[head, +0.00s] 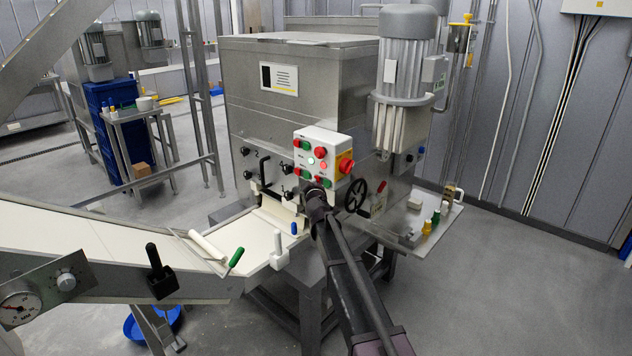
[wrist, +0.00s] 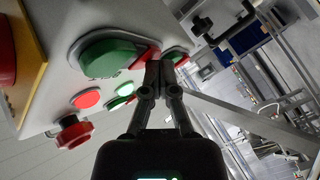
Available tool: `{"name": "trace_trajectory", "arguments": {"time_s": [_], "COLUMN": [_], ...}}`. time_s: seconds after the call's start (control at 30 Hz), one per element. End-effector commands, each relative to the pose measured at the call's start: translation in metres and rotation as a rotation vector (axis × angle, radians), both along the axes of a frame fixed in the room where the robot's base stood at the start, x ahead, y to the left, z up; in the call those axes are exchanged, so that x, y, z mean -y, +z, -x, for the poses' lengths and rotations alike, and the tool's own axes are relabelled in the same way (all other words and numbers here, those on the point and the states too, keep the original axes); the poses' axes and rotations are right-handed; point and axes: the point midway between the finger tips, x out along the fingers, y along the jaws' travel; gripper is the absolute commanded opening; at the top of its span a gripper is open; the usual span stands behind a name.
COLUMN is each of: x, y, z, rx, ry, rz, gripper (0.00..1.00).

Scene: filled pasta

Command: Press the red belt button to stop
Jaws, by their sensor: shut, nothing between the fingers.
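A white control box (head: 322,140) on the machine front carries several red and green buttons, a lit white one and a large red knob (head: 345,163) on a yellow plate. Its bottom row alternates red and green. My gripper (head: 318,190) is at the lower edge of the box, in front of this row. In the wrist view my gripper (wrist: 158,72) is shut and empty, its tips close to a red button (wrist: 146,56) between a large green button (wrist: 105,56) and a smaller green one (wrist: 175,56). I cannot tell whether they touch. Button labels are unreadable.
A black handwheel (head: 356,196) is right of my gripper. A white belt (head: 110,236) slopes in from the left, with a green-handled roller (head: 212,249) at its end. A side shelf (head: 425,222) with small bottles stands to the right.

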Motion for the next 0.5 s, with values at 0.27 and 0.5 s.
{"name": "trace_trajectory", "arguments": {"time_s": [0.27,0.5], "x": [-0.003,-0.009], "y": [0.000,0.000], "z": [0.003,0.011], "rx": [0.000,0.000], "ry": [0.000,0.001], "rz": [0.001,0.000], "gripper": [0.00,0.00]}}
